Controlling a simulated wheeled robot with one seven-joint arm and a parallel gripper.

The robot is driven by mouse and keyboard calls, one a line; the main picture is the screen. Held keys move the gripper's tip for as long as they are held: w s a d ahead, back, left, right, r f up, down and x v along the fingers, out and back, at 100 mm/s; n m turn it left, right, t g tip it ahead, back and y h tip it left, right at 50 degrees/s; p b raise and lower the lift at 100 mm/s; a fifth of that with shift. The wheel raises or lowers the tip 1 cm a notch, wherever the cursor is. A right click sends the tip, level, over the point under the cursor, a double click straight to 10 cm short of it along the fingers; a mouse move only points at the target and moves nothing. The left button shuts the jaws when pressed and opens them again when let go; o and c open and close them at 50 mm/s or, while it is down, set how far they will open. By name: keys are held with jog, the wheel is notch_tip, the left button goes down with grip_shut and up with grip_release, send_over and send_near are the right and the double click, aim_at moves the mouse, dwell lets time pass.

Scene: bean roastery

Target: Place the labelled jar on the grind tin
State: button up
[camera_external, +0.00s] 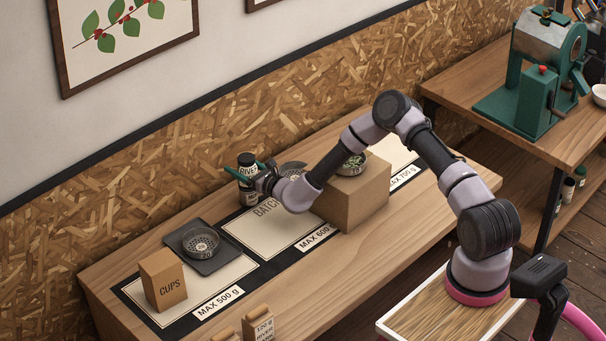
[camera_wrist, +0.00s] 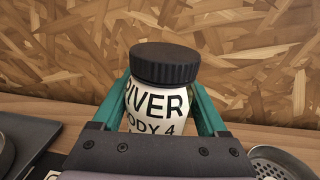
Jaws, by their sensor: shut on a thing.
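The labelled jar (camera_external: 247,160) has a black ridged lid and a white label reading "RIVER" and "BODY 4"; it also shows in the wrist view (camera_wrist: 163,102). My gripper (camera_external: 254,172) is shut on it, with one teal finger on each side in the wrist view (camera_wrist: 162,92). The jar is upright near the back wall; I cannot tell whether its base touches the bench. I cannot tell which container is the grind tin. A perforated round tin (camera_external: 293,168) lies just right of my gripper, partly hidden by my arm; it also shows at the wrist view's lower right (camera_wrist: 278,163).
Another perforated tin (camera_external: 200,242) sits on a dark scale (camera_external: 212,266) at left, behind a CUPS box (camera_external: 163,282). A large cardboard box (camera_external: 356,205) under my arm bears a round dish with green contents (camera_external: 353,162). The BATCH card (camera_external: 275,230) is mostly clear.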

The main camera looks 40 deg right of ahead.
jog(key=o, duration=1.5)
jog(key=shift+f, duration=0.1)
